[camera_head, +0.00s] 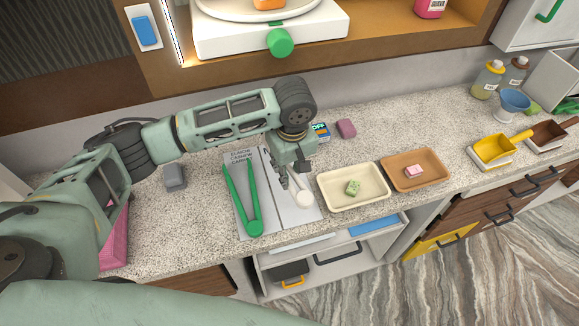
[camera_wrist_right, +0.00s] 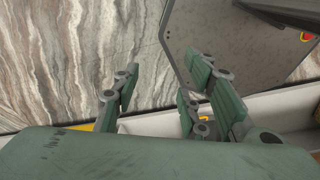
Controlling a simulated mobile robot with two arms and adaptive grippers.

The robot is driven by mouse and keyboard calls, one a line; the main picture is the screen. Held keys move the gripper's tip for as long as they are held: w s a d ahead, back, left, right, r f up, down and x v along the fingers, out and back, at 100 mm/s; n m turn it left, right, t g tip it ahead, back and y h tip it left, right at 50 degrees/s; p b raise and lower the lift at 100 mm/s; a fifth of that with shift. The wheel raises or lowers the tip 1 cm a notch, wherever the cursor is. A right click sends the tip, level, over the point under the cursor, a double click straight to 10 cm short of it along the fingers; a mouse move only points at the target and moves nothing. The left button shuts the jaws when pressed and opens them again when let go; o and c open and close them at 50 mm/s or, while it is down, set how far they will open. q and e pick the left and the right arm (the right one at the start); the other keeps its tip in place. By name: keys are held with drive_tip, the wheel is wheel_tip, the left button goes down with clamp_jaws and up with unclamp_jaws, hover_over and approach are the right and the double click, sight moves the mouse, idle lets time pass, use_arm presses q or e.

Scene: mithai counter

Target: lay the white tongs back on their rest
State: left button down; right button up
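The white tongs (camera_head: 303,199) show as a pale rounded end and a short stretch of shaft over the right half of the grey rest board (camera_head: 303,217). The rest of them is hidden by my left gripper. My left gripper (camera_head: 291,184) points down over that half, with its fingers right at the tongs. I cannot tell whether it is shut on them, or whether the tongs touch the board. Green tongs (camera_head: 254,226) lie open in a V on the board's left half. My right gripper (camera_wrist_right: 160,95) is open and empty in the right wrist view, above the floor beside the cabinet.
A cream tray (camera_head: 335,204) with a green sweet and a brown tray (camera_head: 436,184) with a pink sweet stand to the right. A grey block (camera_head: 175,177) lies left of the board. A drawer (camera_head: 330,250) below is open. Yellow (camera_head: 494,150) and brown scoops stand far right.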

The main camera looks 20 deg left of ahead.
use_arm(q)
drive_tip(key=f+b, duration=0.5)
drive_tip(key=b, duration=0.1)
drive_tip(key=shift+w+f, duration=0.35)
drive_tip(key=shift+f, duration=0.05)
wheel_tip(320, 180, down, 2)
drive_tip(key=shift+f, duration=0.85)
use_arm(e)
wheel_tip(320, 180, down, 7)
drive_tip(key=w, duration=0.1)
drive_tip(key=shift+w+a, duration=0.2)
drive_tip(key=shift+a, duration=0.1)
use_arm(q)
drive_tip(key=c, duration=1.3)
unclamp_jaws()
drive_tip(key=shift+c, duration=0.2)
drive_tip(key=o, duration=0.4)
use_arm(e)
drive_tip(key=shift+w+d, duration=0.15)
drive_tip(key=shift+w, duration=0.05)
use_arm(q)
drive_tip(key=o, duration=0.6)
drive_tip(key=shift+c, duration=0.2)
